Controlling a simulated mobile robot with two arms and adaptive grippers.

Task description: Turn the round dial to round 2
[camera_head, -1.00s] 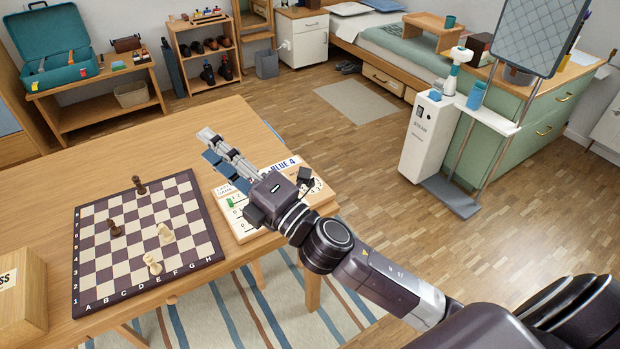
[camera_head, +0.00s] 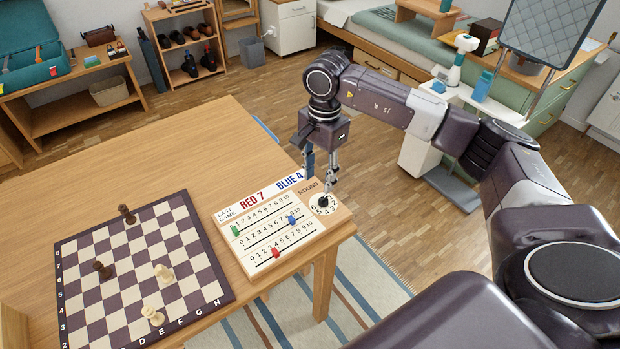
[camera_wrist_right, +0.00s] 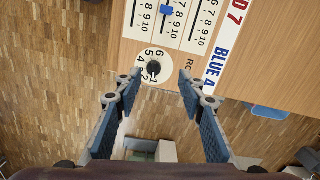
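The round dial (camera_head: 324,203) is a white disc with numbers and a dark knob, at the right end of the white scoreboard (camera_head: 262,243) on the wooden table. In the right wrist view the dial (camera_wrist_right: 152,68) shows its numbers around the black knob, whose pointer appears to face near the 1. My right gripper (camera_head: 318,182) points down just behind and above the dial. In the right wrist view its two fingers (camera_wrist_right: 158,84) are wide apart with nothing between them, and the knob lies just beyond the tips. My left gripper is not in view.
A chessboard (camera_head: 134,270) with several pieces lies left of the scoreboard. Coloured pegs, such as the red one (camera_head: 275,252), stand in the scoreboard's number rows. The table's right edge is close to the dial. Bare tabletop (camera_head: 150,150) lies behind.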

